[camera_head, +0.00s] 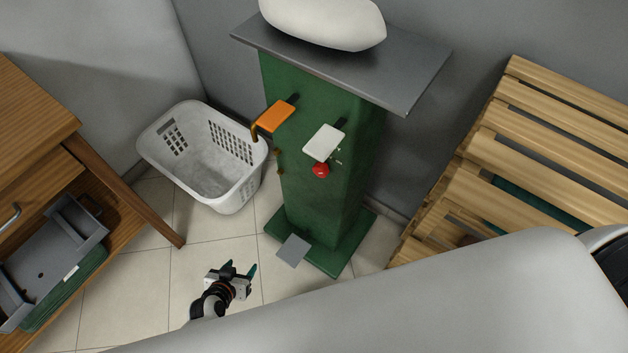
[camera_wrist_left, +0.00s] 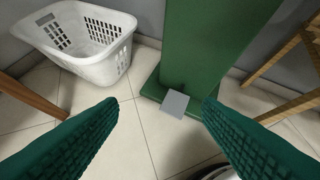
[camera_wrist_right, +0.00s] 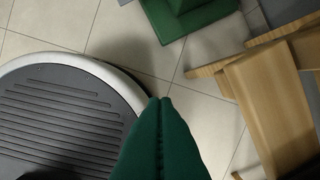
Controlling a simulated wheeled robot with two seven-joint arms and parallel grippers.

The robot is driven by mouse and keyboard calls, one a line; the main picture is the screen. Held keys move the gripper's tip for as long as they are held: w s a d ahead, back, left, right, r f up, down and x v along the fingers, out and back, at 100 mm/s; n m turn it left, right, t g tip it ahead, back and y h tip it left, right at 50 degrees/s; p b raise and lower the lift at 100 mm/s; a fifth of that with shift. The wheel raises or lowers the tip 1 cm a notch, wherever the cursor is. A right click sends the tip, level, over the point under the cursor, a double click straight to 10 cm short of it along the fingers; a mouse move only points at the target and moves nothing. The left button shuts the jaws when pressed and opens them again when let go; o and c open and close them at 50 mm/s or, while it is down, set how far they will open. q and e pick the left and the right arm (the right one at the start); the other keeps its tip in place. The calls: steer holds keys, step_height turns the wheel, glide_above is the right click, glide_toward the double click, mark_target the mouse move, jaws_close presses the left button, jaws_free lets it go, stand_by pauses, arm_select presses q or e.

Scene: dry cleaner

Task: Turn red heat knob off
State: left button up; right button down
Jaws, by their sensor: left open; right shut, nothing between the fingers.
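The red heat knob (camera_head: 320,170) is on the front of the green press column (camera_head: 310,205), just below a white panel (camera_head: 324,143). It shows only in the head view. My left gripper (camera_head: 239,269) is open and empty, low in front of the column and to the left of its base. In the left wrist view its two green fingers (camera_wrist_left: 160,115) stand wide apart, with the column's lower part (camera_wrist_left: 210,50) beyond them. My right gripper (camera_wrist_right: 165,101) is shut and empty above the floor, with the column's base (camera_wrist_right: 190,18) ahead; it is hidden in the head view.
A grey pedal (camera_head: 293,250) is at the column's foot. An orange handle (camera_head: 275,116) sticks out left of the knob. A white laundry basket (camera_head: 205,160) stands left. A wooden table (camera_head: 50,125) is at far left, a slatted wooden rack (camera_head: 540,150) at right. Tiled floor before the column is free.

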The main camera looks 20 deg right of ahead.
arm_select(q)
steer(key=w+d+r+m+t+h+b, duration=0.2)
steer(key=w+d+r+h+b, duration=0.15)
steer(key=w+d+b, duration=0.3)
steer(key=m+t+h+b, duration=0.1)
steer(key=m+h+b, duration=0.2)
steer(key=h+b, duration=0.4)
glide_toward(318, 173)
steer(key=shift+y, duration=0.45)
steer(key=w+d, duration=0.1)
steer(key=d, duration=0.1)
steer(key=w+d+r, duration=0.1)
steer(key=d, duration=0.1)
steer(key=shift+w, duration=0.3)
steer(key=x, duration=0.3)
steer(key=shift+w+d+b, duration=0.2)
steer(key=shift+b, duration=0.15)
steer(key=shift+w+d, duration=0.35)
steer(key=shift+d, duration=0.1)
arm_select(e)
steer(key=w+a+r+t, duration=0.1)
steer(key=w, duration=0.5)
steer(key=shift+w+r, duration=0.4)
arm_select(q)
steer(key=c, duration=1)
steer(key=shift+f, duration=0.1)
